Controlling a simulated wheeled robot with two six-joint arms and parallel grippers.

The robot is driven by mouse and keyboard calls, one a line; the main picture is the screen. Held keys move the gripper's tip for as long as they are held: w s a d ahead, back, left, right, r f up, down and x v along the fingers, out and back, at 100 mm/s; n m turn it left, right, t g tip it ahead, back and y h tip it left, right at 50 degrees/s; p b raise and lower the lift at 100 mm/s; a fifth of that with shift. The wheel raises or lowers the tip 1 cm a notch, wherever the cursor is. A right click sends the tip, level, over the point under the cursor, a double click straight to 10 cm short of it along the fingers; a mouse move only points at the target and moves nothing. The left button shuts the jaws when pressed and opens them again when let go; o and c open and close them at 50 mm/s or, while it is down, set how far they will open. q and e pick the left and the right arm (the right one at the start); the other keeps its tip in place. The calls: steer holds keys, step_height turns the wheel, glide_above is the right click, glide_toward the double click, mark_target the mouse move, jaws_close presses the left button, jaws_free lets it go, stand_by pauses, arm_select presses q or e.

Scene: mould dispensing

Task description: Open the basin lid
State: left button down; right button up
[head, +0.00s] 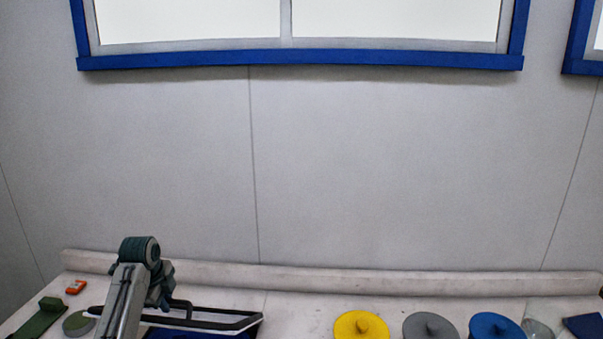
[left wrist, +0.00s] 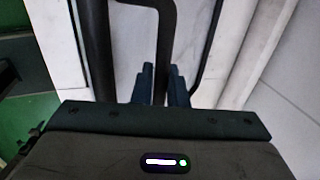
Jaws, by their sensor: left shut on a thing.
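The basin lid (head: 226,326) shows as a black-edged frame low in the head view, right of my left arm, over a dark blue area at the bottom edge. Its near part is cut off, so I cannot tell how far it stands open. My left gripper (left wrist: 161,86) is shut on the lid's dark bar-shaped handle (left wrist: 164,40), which runs up between the two fingers in the left wrist view. In the head view my left wrist hides part of the frame and the fingers are hard to make out. My right gripper is not in view.
Yellow (head: 361,326), grey (head: 430,328) and blue (head: 495,327) knobbed discs stand in a row at right, with a clear round item (head: 537,329). A green block (head: 38,316) and small orange-red item (head: 76,287) lie at left. A wall stands behind the table.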

arm_select(q)
steer(key=shift+w+d+r, duration=0.1)
steer(key=shift+w+r, duration=0.5)
steer(key=shift+w, duration=0.3)
steer(key=shift+w+d+r, duration=0.1)
steer(key=shift+w+r, duration=0.5)
steer(key=shift+w, duration=0.25)
steer(key=shift+w+d+r, duration=0.1)
steer(key=shift+w+r, duration=0.25)
steer(key=shift+w, duration=0.25)
steer(key=shift+w+a+r, duration=0.1)
steer(key=shift+w+r, duration=0.2)
steer(key=shift+w, duration=0.35)
steer(key=shift+w+d+r, duration=0.1)
steer(key=shift+w+r, duration=0.25)
steer(key=shift+w, duration=0.25)
steer(key=shift+w+d+r, duration=0.1)
steer(key=shift+w+r, duration=0.15)
steer(key=shift+w, duration=0.4)
steer(key=shift+w+r, duration=0.3)
steer(key=shift+w, duration=0.4)
steer(key=shift+w+d+r, duration=0.1)
steer(key=shift+w+r, duration=0.15)
steer(key=shift+w, duration=0.4)
